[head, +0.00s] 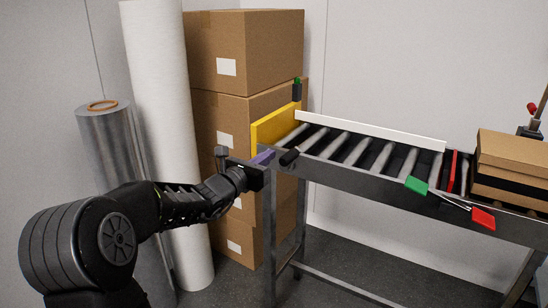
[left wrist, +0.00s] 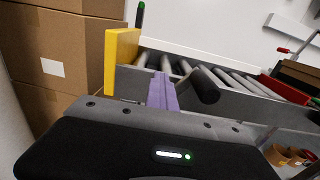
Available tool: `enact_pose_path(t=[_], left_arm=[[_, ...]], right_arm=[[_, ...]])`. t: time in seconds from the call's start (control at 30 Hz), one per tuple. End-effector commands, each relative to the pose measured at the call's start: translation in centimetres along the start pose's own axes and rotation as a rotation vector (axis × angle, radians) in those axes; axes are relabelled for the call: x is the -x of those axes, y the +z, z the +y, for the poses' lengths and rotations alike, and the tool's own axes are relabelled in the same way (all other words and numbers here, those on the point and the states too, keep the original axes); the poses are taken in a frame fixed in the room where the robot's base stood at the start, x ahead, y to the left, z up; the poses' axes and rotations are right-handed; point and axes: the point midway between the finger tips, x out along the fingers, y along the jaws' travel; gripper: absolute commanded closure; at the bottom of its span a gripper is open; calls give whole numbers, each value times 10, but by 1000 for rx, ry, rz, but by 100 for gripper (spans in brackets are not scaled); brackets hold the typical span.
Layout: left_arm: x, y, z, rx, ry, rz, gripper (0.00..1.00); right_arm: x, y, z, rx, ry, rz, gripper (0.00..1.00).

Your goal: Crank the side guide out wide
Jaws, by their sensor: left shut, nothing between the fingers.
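The side guide (head: 370,130) is a long white rail along the far side of the roller conveyor; it also shows in the left wrist view (left wrist: 205,54). A black cylindrical handle (head: 289,157), which looks like the crank's grip, sticks out at the conveyor's near left corner. It shows larger in the left wrist view (left wrist: 207,86). My left gripper (head: 264,157) has purple fingers, shut and empty, just left of the handle. In the left wrist view the fingers (left wrist: 162,90) stand beside the handle, with a small apparent gap. My right gripper is out of view.
A yellow plate (head: 275,125) stands at the conveyor's left end, close to my gripper. Green (head: 416,186) and red (head: 483,218) tags hang on the near side. A carton (head: 512,152) sits at the right. Stacked boxes (head: 245,50) and a white roll (head: 160,120) stand behind my arm.

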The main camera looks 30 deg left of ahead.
Motion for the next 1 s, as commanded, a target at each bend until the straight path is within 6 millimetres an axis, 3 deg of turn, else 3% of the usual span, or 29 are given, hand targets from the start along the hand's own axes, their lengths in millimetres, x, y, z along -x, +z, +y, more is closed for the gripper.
enact_pose_path(t=[0.43,0.73,1.0], left_arm=[[0,4,8,0,0,0,100],[0,12,35,-1,0,1,100],[0,11,37,0,-1,0,100]], right_arm=[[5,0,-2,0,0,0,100],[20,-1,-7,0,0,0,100],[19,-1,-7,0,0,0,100]])
